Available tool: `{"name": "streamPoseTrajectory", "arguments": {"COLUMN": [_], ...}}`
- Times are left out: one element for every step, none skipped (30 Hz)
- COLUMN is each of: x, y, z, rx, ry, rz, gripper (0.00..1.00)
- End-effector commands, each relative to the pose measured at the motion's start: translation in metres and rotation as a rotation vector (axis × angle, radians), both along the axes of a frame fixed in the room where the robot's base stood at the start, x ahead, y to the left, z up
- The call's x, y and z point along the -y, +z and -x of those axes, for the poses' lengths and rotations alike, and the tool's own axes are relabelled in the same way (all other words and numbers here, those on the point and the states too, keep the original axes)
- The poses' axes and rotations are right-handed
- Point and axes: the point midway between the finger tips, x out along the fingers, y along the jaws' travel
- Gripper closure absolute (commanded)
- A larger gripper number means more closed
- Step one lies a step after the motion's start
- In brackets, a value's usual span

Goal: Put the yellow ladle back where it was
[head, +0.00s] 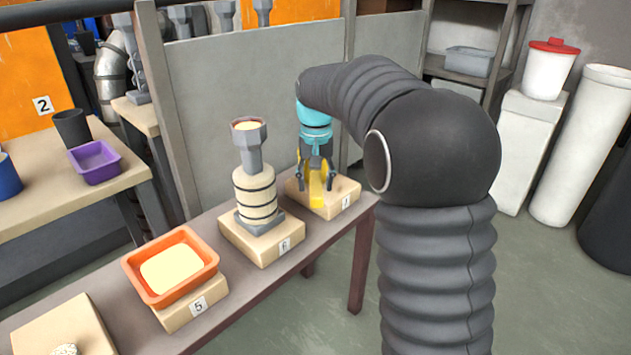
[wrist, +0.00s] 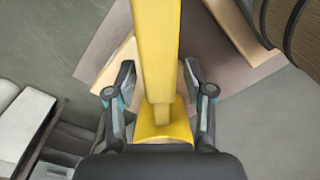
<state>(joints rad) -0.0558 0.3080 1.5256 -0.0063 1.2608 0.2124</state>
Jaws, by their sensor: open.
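The yellow ladle (head: 316,198) stands at the wooden block (head: 343,188) at the far right end of the bench. My gripper (head: 316,180) is over that block, pointing down, with its fingers on either side of the ladle. In the wrist view the ladle (wrist: 156,40) runs up the middle of the picture between the two fingers of my gripper (wrist: 158,72). The fingers are open, with gaps showing beside the ladle. Whether the ladle's foot rests fully on the block is hard to tell.
A banded jar with a grey funnel (head: 256,195) stands on block 6, close left of my gripper. An orange tray (head: 172,268) of pale material sits on block 5. A grey panel (head: 240,110) rises behind the bench. A purple tray (head: 95,162) is on another table.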

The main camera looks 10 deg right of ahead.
Motion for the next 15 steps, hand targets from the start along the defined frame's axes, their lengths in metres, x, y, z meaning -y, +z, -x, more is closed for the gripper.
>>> {"name": "streamPoseTrajectory", "arguments": {"x": [0.0,0.0,0.0,0.0,0.0,0.0,0.0,0.0,0.0,0.0,0.0,0.0,0.0,0.0,0.0], "y": [0.006,0.009,0.015,0.02,0.025,0.033,0.039,0.045,0.054,0.06,0.066,0.074,0.079,0.085,0.091], "z": [0.0,0.0,0.0,0.0,0.001,0.001,0.001,0.001,0.001,0.002,0.002,0.003,0.003,0.003,0.004], "rx": [0.002,0.003,0.004,0.004,0.004,0.006,0.005,0.005,0.005,0.004,0.005,0.004,0.004,0.004,0.003], "ry": [0.0,0.0,0.0,0.0,0.0,0.0,0.0,0.0,0.0,0.0,0.0,0.0,0.0,0.0,0.0], "rz": [0.0,-0.001,0.0,0.0,0.0,0.0,0.0,0.0,0.0,0.0,0.0,0.0,0.0,0.0,-0.001], "gripper": [0.47,0.47,0.47,0.47,0.47,0.47,0.47,0.47,0.47,0.47,0.47,0.47,0.47,0.47,0.47]}}
